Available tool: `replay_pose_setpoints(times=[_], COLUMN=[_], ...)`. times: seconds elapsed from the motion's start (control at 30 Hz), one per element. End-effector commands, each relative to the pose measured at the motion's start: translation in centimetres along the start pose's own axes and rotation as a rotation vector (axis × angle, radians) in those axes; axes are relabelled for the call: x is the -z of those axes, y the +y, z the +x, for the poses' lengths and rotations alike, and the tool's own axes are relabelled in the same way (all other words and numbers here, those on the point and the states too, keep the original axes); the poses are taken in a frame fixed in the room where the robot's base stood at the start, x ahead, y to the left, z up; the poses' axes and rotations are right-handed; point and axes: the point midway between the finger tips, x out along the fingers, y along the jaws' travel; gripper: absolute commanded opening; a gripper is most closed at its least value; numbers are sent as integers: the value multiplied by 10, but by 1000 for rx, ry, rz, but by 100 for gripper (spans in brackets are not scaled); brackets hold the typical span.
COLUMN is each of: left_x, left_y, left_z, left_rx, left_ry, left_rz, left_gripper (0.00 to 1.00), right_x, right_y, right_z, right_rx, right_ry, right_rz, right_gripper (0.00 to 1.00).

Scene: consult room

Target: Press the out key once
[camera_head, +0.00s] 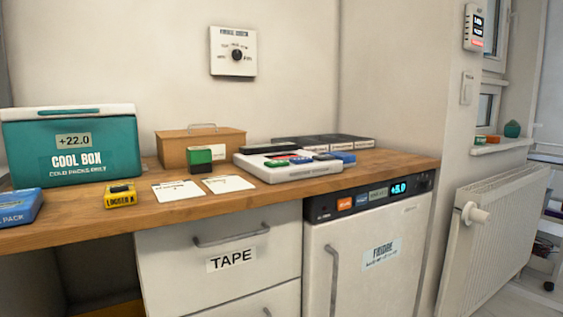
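No key can be read as "out" at this size. A white flat unit (287,173) on the counter carries several small coloured items. Neither of my grippers is in view.
The wooden counter (246,200) also holds a teal cool box (110,155) reading +22.0, a blue pack (18,207), a wooden box (180,150), a green-and-black block (199,159) and cards. A TAPE drawer (180,275) is below. A radiator (495,235) stands right.

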Motion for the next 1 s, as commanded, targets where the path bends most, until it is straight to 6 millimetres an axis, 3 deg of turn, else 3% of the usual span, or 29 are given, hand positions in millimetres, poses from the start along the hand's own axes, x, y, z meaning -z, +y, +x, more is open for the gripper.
replay_pose_setpoints(times=[0.03, 0.27, 1.0], left_x=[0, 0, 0], left_y=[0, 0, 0], left_z=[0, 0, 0], left_rx=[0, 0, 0], left_ry=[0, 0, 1], left_rz=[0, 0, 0], left_gripper=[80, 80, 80], right_x=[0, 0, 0], right_y=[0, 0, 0], right_z=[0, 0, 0], right_rx=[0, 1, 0], right_ry=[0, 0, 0], right_rz=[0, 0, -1], right_gripper=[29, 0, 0])
